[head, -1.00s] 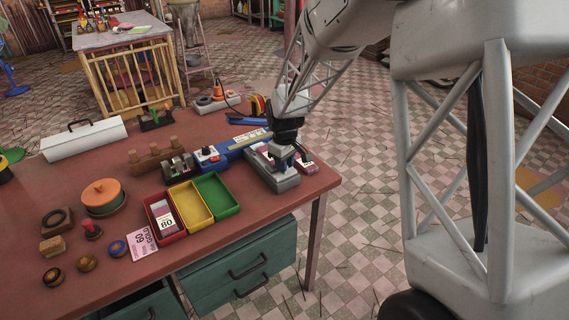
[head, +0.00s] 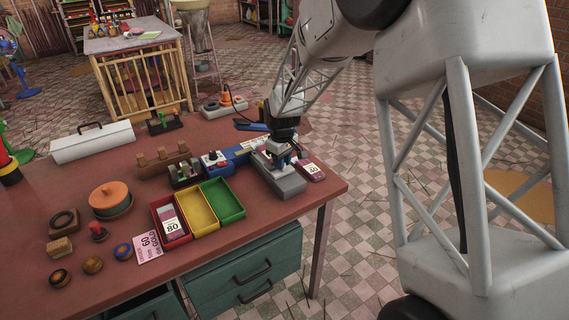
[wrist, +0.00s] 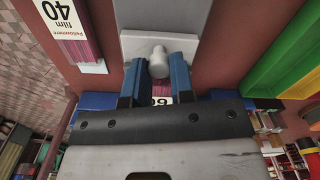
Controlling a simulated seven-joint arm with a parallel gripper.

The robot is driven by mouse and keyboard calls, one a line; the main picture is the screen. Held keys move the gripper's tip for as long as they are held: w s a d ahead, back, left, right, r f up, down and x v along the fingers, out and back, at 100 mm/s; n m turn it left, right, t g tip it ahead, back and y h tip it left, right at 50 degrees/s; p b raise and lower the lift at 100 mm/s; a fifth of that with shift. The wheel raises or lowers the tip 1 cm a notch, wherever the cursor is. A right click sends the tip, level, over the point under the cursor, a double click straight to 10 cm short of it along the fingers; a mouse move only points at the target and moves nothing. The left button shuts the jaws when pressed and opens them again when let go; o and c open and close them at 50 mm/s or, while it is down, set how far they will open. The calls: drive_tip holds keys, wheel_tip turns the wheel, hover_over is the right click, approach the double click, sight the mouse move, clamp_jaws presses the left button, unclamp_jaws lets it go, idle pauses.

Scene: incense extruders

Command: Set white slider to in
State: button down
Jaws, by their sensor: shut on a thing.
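The white slider's pale knob (wrist: 158,64) sits between the blue fingertips of my gripper (wrist: 157,78) in the wrist view. The gripper is shut on it. The slider belongs to a grey extruder (head: 284,181) near the table's right end; its pale plate and grey body (wrist: 160,12) also show in the wrist view. In the head view my gripper (head: 280,152) reaches down onto the far part of this extruder. The fingers hide part of the slider there. A label, partly hidden, shows between and behind the fingers in the wrist view.
A pink incense pack (head: 313,171) lies right of the extruder, close to the table edge. Red (head: 186,238), yellow (head: 197,208) and green (head: 222,200) trays stand to its left. A blue device (head: 238,153) lies behind them. The front left table area has small round objects.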

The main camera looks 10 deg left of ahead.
drive_tip(key=shift+w+a, duration=0.1)
drive_tip(key=shift+w, duration=0.05)
drive_tip(key=c, duration=1)
unclamp_jaws()
drive_tip(key=shift+r, duration=0.15)
drive_tip(key=shift+r, duration=3.75)
drive_tip(key=shift+r, duration=0.1)
